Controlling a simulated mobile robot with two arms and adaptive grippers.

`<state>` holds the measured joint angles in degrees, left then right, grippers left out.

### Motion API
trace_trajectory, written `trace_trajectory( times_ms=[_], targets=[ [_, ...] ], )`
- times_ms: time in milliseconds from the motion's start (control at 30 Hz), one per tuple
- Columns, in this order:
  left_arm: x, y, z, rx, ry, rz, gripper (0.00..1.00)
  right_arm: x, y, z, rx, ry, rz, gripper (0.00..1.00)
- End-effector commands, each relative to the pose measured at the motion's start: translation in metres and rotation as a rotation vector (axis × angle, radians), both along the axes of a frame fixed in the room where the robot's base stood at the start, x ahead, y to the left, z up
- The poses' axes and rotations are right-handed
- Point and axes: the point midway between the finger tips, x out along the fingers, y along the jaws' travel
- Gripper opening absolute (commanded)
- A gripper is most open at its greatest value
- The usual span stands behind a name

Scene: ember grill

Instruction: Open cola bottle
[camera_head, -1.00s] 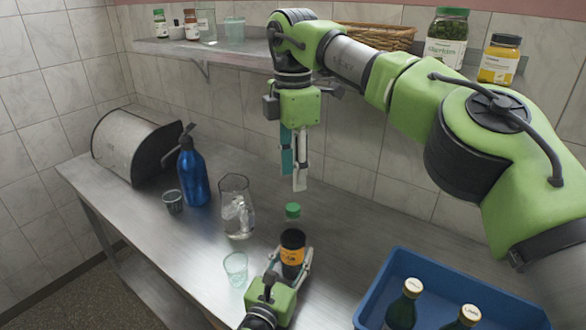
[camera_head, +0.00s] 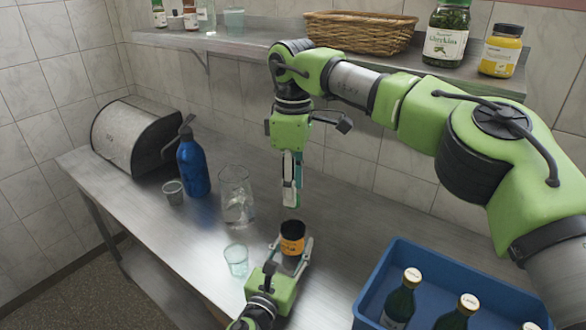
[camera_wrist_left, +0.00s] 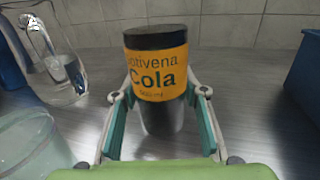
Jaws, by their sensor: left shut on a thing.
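The cola bottle (camera_head: 291,240) stands upright over the counter, with an orange label and a dark, flat-looking upper part. In the left wrist view the bottle (camera_wrist_left: 158,75) sits between the fingers, its label reading Cola. My left gripper (camera_head: 292,256) is shut on it from the front. No cap shows on the bottle in either current view. My right gripper (camera_head: 291,203) points down just above the bottle, fingers seen nearly edge-on. Whether it holds anything is not clear.
Left of the bottle stand a small glass (camera_head: 236,260), a glass pitcher (camera_head: 236,200), a blue siphon bottle (camera_head: 193,168) and a small cup (camera_head: 173,193). A blue crate (camera_head: 365,290) with several dark bottles is at right. A shelf (camera_head: 235,42) runs behind.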

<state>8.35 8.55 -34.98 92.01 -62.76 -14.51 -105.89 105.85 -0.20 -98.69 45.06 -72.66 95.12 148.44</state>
Motion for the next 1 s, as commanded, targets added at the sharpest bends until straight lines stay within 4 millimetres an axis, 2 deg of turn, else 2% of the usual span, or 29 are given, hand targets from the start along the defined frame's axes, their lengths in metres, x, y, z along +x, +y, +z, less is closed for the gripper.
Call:
trace_trajectory(
  times_ms=[200, 467, 500, 600, 633, 867, 1000],
  targets=[
    [0.0, 0.0, -0.001, 0.001, 0.002, 0.0, 0.0, 0.0, 0.0, -0.017, 0.0, 0.0, 0.0, 0.35],
    [0.0, 0.0, -0.001, 0.001, 0.002, 0.0, 0.0, 0.0, 0.0, -0.019, 0.0, -0.001, 0.0, 0.35],
    [0.0, 0.0, -0.001, 0.001, 0.002, 0.0, 0.0, 0.0, 0.0, -0.019, 0.0, 0.0, 0.0, 0.3],
    [0.0, 0.0, -0.001, 0.001, 0.002, 0.0, 0.0, 0.0, 0.0, -0.019, 0.0, 0.0, 0.001, 0.04],
    [0.0, 0.0, -0.001, 0.001, 0.002, 0.0, 0.0, 0.0, 0.0, -0.019, 0.0, -0.001, 0.001, 0.0],
    [0.0, 0.0, -0.001, 0.0, 0.001, 0.0, 0.0, 0.0, 0.0, -0.018, 0.0, -0.001, 0.016, 0.0],
    [0.0, 0.0, -0.001, 0.0, 0.001, 0.0, 0.0, 0.0, 0.0, -0.019, 0.0, -0.001, 0.156, 0.0]
  ],
)
